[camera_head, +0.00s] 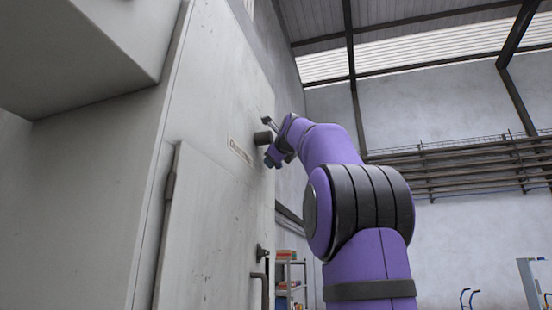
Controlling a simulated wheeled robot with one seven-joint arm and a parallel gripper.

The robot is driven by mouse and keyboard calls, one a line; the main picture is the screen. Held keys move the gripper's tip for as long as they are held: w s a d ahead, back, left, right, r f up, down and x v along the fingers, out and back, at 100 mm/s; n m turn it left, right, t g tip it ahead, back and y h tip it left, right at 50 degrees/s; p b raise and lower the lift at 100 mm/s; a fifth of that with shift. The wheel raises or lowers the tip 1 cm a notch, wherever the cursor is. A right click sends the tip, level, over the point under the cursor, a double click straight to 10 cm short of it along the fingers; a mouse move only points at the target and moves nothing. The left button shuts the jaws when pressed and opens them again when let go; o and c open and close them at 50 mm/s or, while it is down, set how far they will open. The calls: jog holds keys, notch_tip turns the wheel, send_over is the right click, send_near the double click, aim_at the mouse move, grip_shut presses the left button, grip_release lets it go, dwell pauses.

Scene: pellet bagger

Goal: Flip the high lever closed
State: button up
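A dark, stubby cylindrical part (262,138) sticks out from the upper face of the tall pale cabinet (215,70), right of an oval label. It may belong to the high lever, but the lever's arm cannot be made out. My gripper (270,141) is at the end of my raised purple arm, beside this part. Its two fingertips stand apart, one above and one below the dark part. I cannot tell whether either finger touches it.
A lower door (205,240) on the cabinet has a black latch (262,253) and a bar handle (262,287) at its right edge. A grey box-shaped overhang (80,50) juts out at upper left. Shelves (290,275) stand behind. Open space lies to the right.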

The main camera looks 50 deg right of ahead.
jog(key=shift+s, duration=0.1)
jog(key=v, duration=1)
jog(key=shift+s+a, duration=0.2)
jog(key=shift+a, duration=0.05)
dwell(0.4)
